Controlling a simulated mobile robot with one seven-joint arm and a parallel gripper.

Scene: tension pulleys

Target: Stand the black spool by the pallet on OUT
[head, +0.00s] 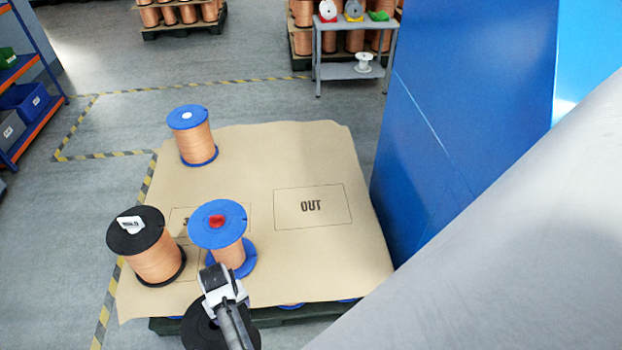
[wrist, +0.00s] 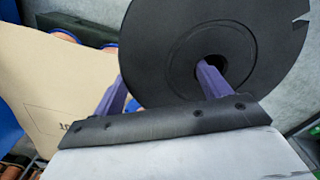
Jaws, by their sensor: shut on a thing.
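The black spool (head: 203,330) is at the near edge of the pallet (head: 160,326), partly hidden by my gripper and cut off by the frame. My gripper (head: 218,282) is shut on it. In the wrist view the spool's black flange (wrist: 165,45) fills the top, with one purple finger in its centre hole and the other at its rim; I cannot tell its height above the floor. The OUT rectangle (head: 335,213) is printed on the brown sheet (head: 270,160) over the pallet, and it is empty.
On the sheet stand a black spool of copper wire (head: 156,258) with a white label, a blue spool (head: 228,254) with a red label, and another blue spool (head: 194,146) farther back. A blue panel (head: 455,110) rises right of the pallet.

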